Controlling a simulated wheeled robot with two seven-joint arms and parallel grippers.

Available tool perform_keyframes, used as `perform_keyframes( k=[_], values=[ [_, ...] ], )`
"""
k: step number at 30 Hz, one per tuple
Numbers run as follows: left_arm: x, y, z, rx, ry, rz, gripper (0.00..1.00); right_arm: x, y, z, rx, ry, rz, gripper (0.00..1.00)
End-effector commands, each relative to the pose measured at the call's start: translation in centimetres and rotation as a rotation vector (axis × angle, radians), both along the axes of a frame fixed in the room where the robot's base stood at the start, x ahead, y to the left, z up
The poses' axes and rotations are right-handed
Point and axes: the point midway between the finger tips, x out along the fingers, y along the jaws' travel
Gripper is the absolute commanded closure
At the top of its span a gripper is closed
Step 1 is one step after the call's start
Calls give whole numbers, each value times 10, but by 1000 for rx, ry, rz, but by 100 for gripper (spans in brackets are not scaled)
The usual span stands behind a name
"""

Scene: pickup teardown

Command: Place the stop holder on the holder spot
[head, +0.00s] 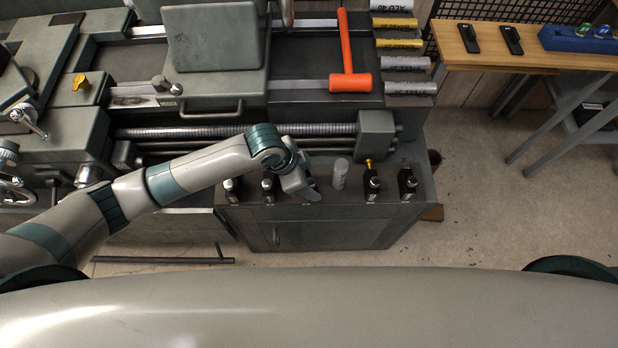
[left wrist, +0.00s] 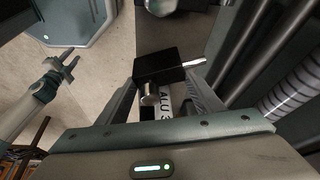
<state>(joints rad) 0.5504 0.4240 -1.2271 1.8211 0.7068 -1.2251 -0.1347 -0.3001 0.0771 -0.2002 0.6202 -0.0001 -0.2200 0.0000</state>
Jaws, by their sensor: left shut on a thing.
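My left gripper (head: 309,190) is above the front of the grey cabinet top, in the row of small black holders. In the left wrist view my left gripper (left wrist: 168,92) is shut on a black block, the stop holder (left wrist: 157,66). A silver rod sticks out of its right side and a round metal knob shows on its near side. In the head view the gripper mostly hides the block. I cannot make out the holder spot under it. My right gripper (left wrist: 68,64) shows at the left of the wrist view, empty, fingers apart.
Black holders stand left (head: 268,190) and right (head: 372,185) of the gripper. A grey cylinder (head: 340,173) is close on its right. The lathe's lead screw (head: 200,131) runs behind. An orange hammer (head: 347,60) lies further back. Floor in front is mostly clear.

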Motion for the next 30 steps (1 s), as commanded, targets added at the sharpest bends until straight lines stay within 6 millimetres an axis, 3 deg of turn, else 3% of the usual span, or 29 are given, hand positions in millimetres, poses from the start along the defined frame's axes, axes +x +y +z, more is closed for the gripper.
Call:
perform_keyframes(
  k=[14,15,17,30],
  values=[
    [1,-1,-8,-2,-3,0,89,0,-3,2,-3,0,1,69],
    [0,0,-9,0,-1,0,35,0,-4,2,-4,0,1,69],
    [0,0,-9,0,-1,0,21,0,-4,2,-4,1,1,69],
    [0,1,-5,-1,-2,-1,21,0,-5,1,-4,1,1,69]
  ],
)
